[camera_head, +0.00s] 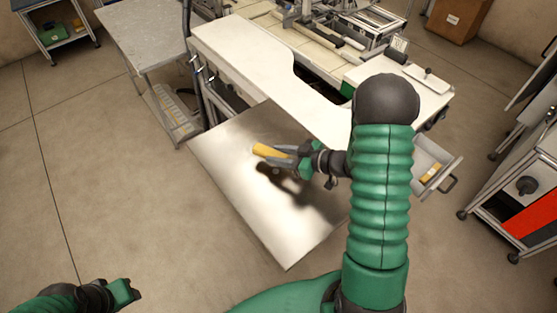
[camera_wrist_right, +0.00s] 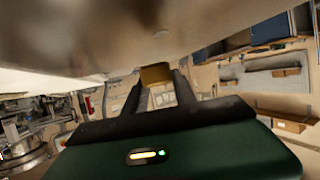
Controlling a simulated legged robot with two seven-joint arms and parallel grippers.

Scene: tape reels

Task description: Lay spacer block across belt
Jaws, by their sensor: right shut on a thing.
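The spacer block, a small yellow-orange block (camera_head: 261,150), is at the tip of my right gripper (camera_head: 272,155) in the head view. The right gripper is shut on it and holds it over the shiny metal tabletop (camera_head: 220,160), with a dark shadow below. The block also shows between the two dark fingers in the right wrist view (camera_wrist_right: 155,73). I cannot make out for certain which surface is the belt. My left gripper (camera_head: 122,292) is at the lower left, over the floor; its finger opening cannot be told.
A long white worktop (camera_head: 240,50) with machinery stands behind the metal tabletop. An open drawer (camera_head: 432,160) holding another yellow piece (camera_head: 430,173) juts out at right. A grey side table (camera_head: 150,35) stands at left. The left floor is clear.

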